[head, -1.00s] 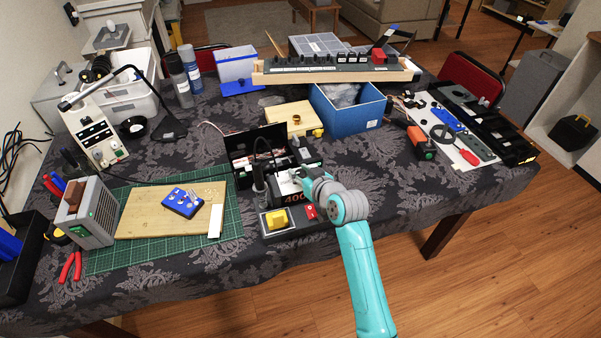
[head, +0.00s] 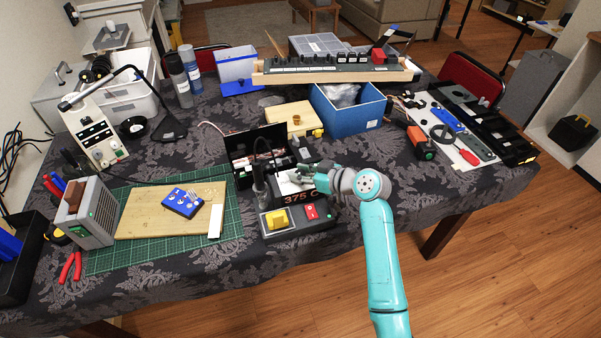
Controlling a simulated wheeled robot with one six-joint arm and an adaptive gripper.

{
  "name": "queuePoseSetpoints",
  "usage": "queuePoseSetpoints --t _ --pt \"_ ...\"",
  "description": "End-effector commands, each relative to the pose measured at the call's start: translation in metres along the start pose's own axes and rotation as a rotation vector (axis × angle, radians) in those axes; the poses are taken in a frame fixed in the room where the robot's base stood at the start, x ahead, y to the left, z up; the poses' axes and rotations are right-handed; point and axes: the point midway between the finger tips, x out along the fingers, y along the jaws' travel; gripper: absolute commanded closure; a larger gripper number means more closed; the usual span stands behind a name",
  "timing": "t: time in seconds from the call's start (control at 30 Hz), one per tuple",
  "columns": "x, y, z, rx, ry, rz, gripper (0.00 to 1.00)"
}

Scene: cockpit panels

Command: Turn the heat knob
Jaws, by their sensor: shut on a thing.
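The soldering station (head: 290,222) stands at the front middle of the table, with a lit display (head: 300,197) reading about 375 C. Its base carries a yellow sponge (head: 277,220) and a red switch (head: 311,211). My gripper (head: 303,174) is at the station's upper right, just above the display, shut on the heat knob. The fingers cover the knob, so its pointer and markings are hidden. My teal arm reaches in from the lower right.
A soldering iron (head: 261,185) stands in its holder left of the display. A blue box (head: 348,112) is behind my gripper. An orange-and-black tool (head: 421,143) lies to the right. A wooden board (head: 165,222) on a green mat (head: 105,258) is to the left. The tablecloth right of the station is clear.

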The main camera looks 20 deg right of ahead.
Motion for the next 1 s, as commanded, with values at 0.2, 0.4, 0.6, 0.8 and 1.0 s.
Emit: queuePoseSetpoints --t 0.2,0.4,0.6,0.8,1.0 --pt "0.0000 0.0022 -0.0009 -0.075 -0.007 -0.187 1.00" --pt "0.0005 0.0013 -0.0003 -0.139 -0.015 -0.343 1.00" --pt "0.0007 0.0011 0.0000 -0.188 -0.020 -0.460 1.00" --pt "0.0007 0.0006 0.0005 -0.217 -0.024 -0.532 1.00" --pt "0.0007 0.0004 0.0009 -0.231 -0.026 -0.564 1.00"
